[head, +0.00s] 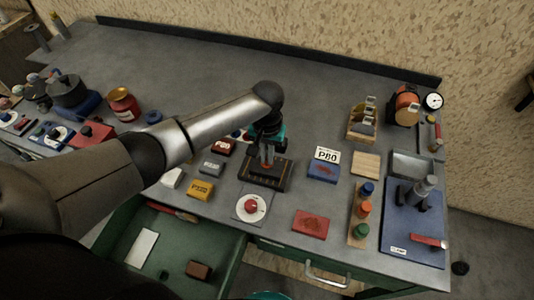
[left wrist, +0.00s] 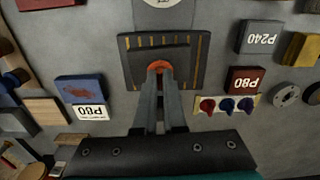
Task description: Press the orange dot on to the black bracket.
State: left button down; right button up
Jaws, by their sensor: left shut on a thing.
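My left gripper (head: 267,163) is shut on the orange dot (left wrist: 158,66), which shows as a small orange round piece between its fingertips in the left wrist view (left wrist: 159,72). The fingertips point down at a black bracket (head: 262,182), a dark flat piece with a raised block and yellow-orange marks. The bracket lies on the grey bench and also shows in the left wrist view (left wrist: 134,59). The dot overlaps the bracket's near middle in that view; I cannot tell whether they touch. My right gripper is not in view.
A white dish with a red knob (head: 251,207) lies in front of the bracket. Labelled sanding blocks, including P80 (head: 326,157) and P320 (head: 200,190), stand around it. A blue mat (head: 411,225) lies at right. A green drawer (head: 181,243) is open in front. The bench's back is clear.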

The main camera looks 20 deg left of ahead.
pick_arm(q)
jog(key=shift+f, duration=0.4)
dwell(0.5)
dwell(0.5)
jog(key=shift+p, duration=0.4)
jog(key=shift+f, duration=0.45)
jog(key=c, duration=0.9)
grip_release()
jog(key=shift+r, duration=0.15)
notch_tip(320, 180, up, 15)
jog(key=shift+r+p, duration=0.1)
jog(key=shift+p, duration=0.7)
